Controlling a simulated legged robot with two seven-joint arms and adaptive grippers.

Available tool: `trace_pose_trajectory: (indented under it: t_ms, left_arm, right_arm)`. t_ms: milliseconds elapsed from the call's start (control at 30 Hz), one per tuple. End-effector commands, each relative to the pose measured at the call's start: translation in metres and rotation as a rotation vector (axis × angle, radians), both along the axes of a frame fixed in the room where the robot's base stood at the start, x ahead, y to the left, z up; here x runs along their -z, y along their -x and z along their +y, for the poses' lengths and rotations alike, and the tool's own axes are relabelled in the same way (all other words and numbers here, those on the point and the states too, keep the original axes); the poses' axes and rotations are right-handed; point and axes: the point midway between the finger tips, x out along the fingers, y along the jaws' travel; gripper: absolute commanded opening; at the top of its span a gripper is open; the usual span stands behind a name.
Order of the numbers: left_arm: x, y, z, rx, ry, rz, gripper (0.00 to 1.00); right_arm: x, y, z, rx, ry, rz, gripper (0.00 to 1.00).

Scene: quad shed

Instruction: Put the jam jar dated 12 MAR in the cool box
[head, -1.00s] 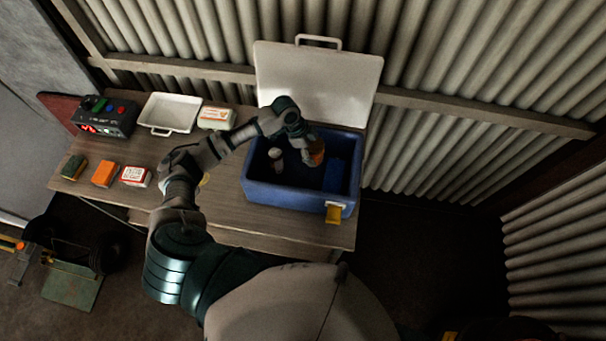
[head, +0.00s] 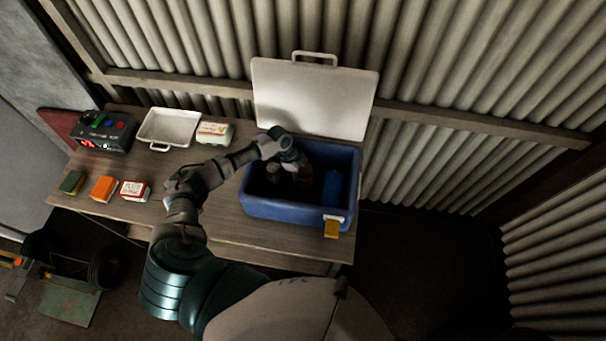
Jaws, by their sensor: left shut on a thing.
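The blue cool box (head: 285,210) stands on the bench with its pale lid (head: 315,98) open against the wall. My left gripper (head: 302,173) reaches down inside the box and is shut on an amber-brown jar (head: 306,182). The jar is dim and partly hidden by the gripper; I cannot read a date on it or tell whether it touches the box floor. A small pale-topped container (head: 272,172) stands left of it in the box. A blue block (head: 332,188) is at the right inside. My right gripper is not in view.
On the bench are a dark device with red digits (head: 103,132), a white tray (head: 168,128), an egg-carton-like box (head: 214,133), a red-and-white box (head: 134,190), an orange box (head: 104,188) and a green-brown sponge (head: 72,182).

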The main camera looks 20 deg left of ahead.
Motion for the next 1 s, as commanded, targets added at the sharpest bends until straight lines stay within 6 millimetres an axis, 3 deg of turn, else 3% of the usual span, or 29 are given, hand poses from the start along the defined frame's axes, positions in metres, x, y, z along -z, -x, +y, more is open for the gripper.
trace_pose_trajectory:
  t_ms: [300,333,400,767,1000]
  left_arm:
    - [0.002,-0.001,0.001,-0.001,0.003,-0.003,0.11]
    - [0.002,-0.001,0.001,-0.001,0.001,-0.002,0.76]
    - [0.002,-0.001,0.001,-0.001,0.001,-0.002,0.94]
    - [0.0,-0.001,0.001,-0.001,0.001,-0.002,0.97]
    - [-0.029,-0.001,0.014,0.0,0.0,-0.006,0.97]
  right_arm:
    - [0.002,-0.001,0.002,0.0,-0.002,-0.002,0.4]
    - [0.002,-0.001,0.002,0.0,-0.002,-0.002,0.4]
    - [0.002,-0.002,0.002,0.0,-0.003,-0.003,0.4]
    - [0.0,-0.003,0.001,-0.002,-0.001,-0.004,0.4]
    - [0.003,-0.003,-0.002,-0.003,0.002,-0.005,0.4]
